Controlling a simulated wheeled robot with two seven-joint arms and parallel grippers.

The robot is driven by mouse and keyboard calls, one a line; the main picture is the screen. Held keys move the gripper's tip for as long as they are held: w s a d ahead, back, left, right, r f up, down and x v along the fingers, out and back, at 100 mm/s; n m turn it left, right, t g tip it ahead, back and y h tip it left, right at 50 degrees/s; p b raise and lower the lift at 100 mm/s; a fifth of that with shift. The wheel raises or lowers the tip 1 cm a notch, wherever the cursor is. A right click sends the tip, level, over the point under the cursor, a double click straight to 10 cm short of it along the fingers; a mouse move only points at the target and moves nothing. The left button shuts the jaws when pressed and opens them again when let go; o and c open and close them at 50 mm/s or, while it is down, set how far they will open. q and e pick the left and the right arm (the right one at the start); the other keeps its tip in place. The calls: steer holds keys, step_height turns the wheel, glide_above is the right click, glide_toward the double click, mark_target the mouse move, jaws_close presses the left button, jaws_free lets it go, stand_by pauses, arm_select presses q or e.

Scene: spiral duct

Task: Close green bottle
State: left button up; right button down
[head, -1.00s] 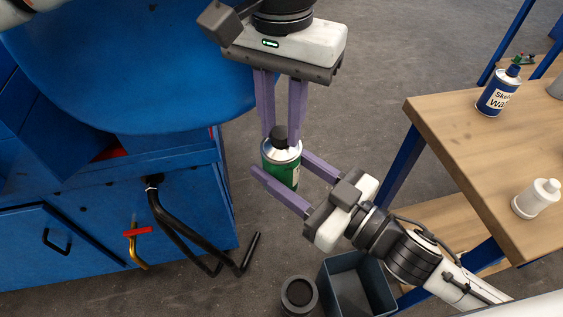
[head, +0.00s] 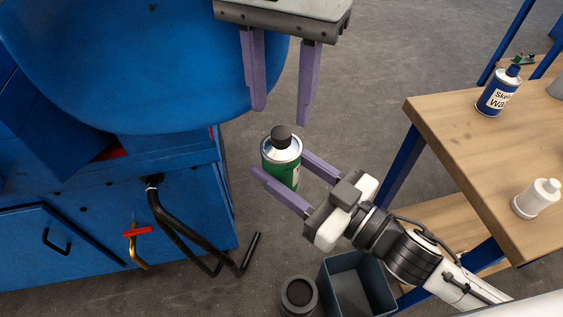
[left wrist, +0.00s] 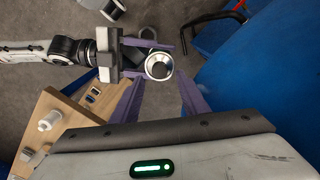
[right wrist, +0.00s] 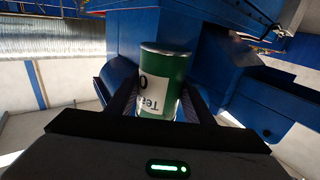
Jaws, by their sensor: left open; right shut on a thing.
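The green bottle (head: 282,161) has a silver top and a black cap (head: 281,134) seated on it. It is upright in the head view, held between the purple fingers of my right gripper (head: 293,187), which is shut on it. In the right wrist view the green bottle (right wrist: 163,80) shows its white label between the fingers. My left gripper (head: 280,112) is open and empty above the bottle, apart from the cap. In the left wrist view the cap (left wrist: 159,68) and silver top lie beyond my open left fingers (left wrist: 160,100).
A wooden table (head: 470,150) at the right carries a blue can (head: 498,92) and a white bottle (head: 537,198). A blue machine (head: 110,190) stands at the left with black pipes. A dark bin (head: 357,285) and a round black container (head: 298,295) are below.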

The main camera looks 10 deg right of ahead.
arm_select(q)
steer(key=o, duration=0.6)
steer(key=shift+r, duration=0.1)
step_height(320, 180, up, 12)
steer(key=shift+f, duration=0.1)
stand_by(0.3)
